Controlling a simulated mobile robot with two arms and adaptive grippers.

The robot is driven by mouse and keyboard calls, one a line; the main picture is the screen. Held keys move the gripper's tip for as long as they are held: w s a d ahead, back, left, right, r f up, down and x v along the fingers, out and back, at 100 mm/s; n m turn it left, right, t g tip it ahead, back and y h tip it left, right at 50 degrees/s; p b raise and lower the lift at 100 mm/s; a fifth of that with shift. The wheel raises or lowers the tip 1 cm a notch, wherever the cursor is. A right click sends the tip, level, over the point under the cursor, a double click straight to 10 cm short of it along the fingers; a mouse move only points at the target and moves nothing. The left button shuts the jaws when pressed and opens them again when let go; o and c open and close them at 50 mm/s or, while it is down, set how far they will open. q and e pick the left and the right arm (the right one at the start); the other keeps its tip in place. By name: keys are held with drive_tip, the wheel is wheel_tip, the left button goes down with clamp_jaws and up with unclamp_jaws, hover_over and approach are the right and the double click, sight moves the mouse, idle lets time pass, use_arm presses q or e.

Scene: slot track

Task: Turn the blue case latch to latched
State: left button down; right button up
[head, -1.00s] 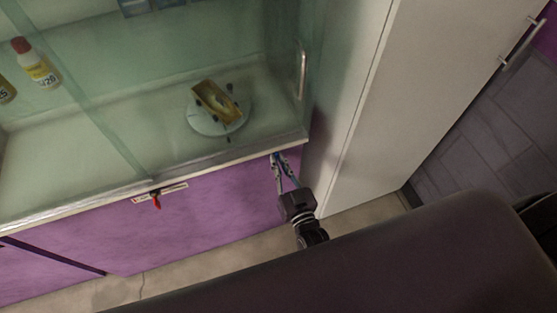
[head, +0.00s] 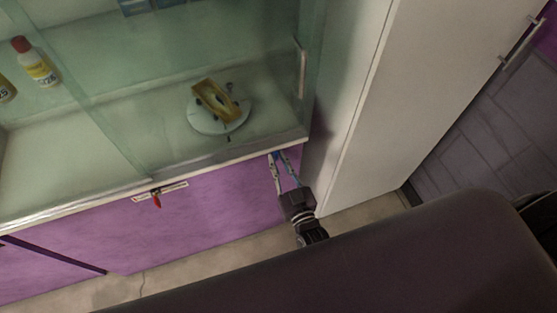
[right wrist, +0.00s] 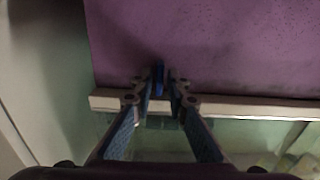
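The blue case latch (right wrist: 158,80) is a small upright blue tab in the right wrist view, at the case's white edge strip and in front of the purple panel. My right gripper (right wrist: 160,88) has one finger on each side of the tab, with what looks like a narrow gap on both sides. In the head view the right gripper (head: 278,156) reaches up to the right end of the case's front edge. Its fingers are apart there and largely hide the latch, so its turn is hard to tell. My left gripper is not in view.
A red latch (head: 157,200) with a pale label sits further left on the purple front (head: 215,210). Behind the glass are a round white stand (head: 205,128) with a yellow item (head: 222,105) and bottles (head: 38,65). A white cabinet (head: 365,110) stands close on the right.

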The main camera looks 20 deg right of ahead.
drive_tip(key=s, duration=1.2)
drive_tip(key=shift+d, duration=0.2)
drive_tip(key=s+f+n+g+y, duration=0.1)
drive_tip(key=s+f+g, duration=0.35)
drive_tip(key=f, duration=0.85)
drive_tip(key=s+f+g, duration=0.4)
drive_tip(key=s+f, duration=0.2)
drive_tip(key=f, duration=0.6)
drive_tip(key=s+d+f+g, duration=0.2)
drive_tip(key=s+f, duration=0.2)
drive_tip(key=s, duration=0.2)
drive_tip(key=s+d+f+g+h, duration=0.1)
drive_tip(key=s+d+f+g, duration=0.2)
drive_tip(key=s, duration=0.4)
drive_tip(key=s+d+f+g, duration=0.3)
drive_tip(key=s+f, duration=0.2)
drive_tip(key=s, duration=0.1)
drive_tip(key=shift+s+f+n+h, duration=0.3)
drive_tip(key=shift+n, duration=0.1)
drive_tip(key=shift+g, duration=0.25)
